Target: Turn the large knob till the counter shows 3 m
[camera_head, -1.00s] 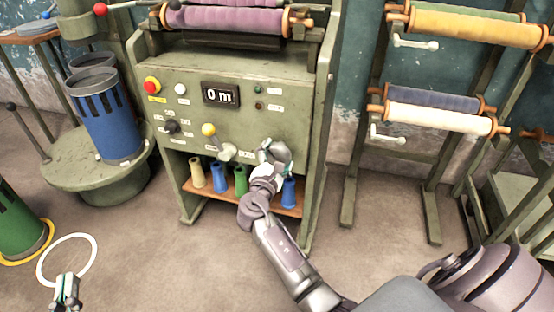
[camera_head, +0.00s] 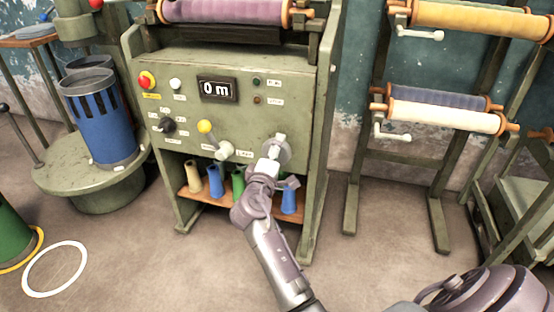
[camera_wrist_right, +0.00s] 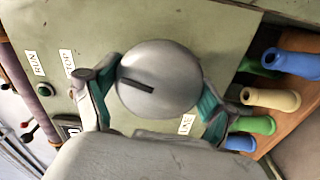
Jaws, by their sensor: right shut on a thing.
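The green machine panel has a counter (camera_head: 216,89) that reads "0 m" in the head view. The large knob is a round grey disc with a dark slot-like mark, seen close up in the right wrist view (camera_wrist_right: 160,85). In the head view the knob (camera_head: 281,148) is at the panel's lower right, partly hidden by my gripper. My right gripper (camera_head: 267,165) is shut on the knob, with a teal-padded finger on each side of it in the right wrist view (camera_wrist_right: 157,100). My left gripper is not in view.
Bobbins (camera_head: 238,185) stand on the shelf below. A roll rack (camera_head: 440,115) stands right. Open floor lies in front.

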